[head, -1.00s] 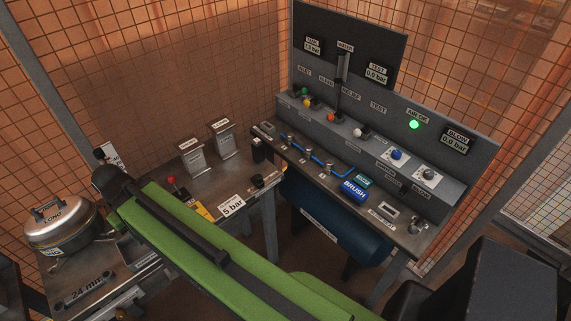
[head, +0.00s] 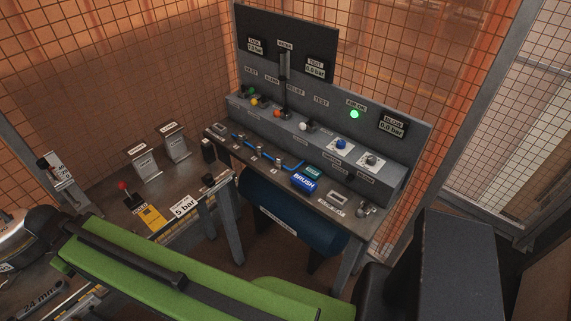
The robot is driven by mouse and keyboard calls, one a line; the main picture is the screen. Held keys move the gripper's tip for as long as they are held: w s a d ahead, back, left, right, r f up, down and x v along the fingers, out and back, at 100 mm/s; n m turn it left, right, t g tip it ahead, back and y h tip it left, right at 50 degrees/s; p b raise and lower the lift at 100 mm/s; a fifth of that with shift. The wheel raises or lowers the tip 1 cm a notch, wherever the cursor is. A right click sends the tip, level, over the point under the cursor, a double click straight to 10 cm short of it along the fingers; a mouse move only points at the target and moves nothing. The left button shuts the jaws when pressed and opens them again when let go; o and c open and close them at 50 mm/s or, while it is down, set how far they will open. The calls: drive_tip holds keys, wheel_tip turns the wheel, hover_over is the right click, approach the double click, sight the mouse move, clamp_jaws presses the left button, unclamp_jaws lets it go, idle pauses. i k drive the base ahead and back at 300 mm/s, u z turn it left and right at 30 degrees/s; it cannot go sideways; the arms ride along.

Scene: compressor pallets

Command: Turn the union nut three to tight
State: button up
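A blue pipe line (head: 268,148) with small fittings runs along the top of the bench (head: 228,150) at the back. Small number labels stand in front of the fittings, too small to read, so I cannot tell which fitting is union nut three or how tight it is. My green and black arm (head: 180,270) crosses the lower left, in front of the bench. My gripper cannot be made out, and I see nothing held.
A control panel (head: 410,150) with coloured knobs and a green lamp (head: 354,114) stands behind the pipe. A blue BRUSH block (head: 303,181) lies right of it. A dark blue tank (head: 285,218) sits under the bench. A left table holds a yellow block (head: 151,217). Wire fencing encloses the area.

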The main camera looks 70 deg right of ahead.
sight(280, 159)
drive_tip(key=u, duration=0.1)
drive_tip(key=k, duration=0.45)
drive_tip(key=z, duration=0.85)
drive_tip(key=i, duration=1)
drive_tip(key=u, duration=0.1)
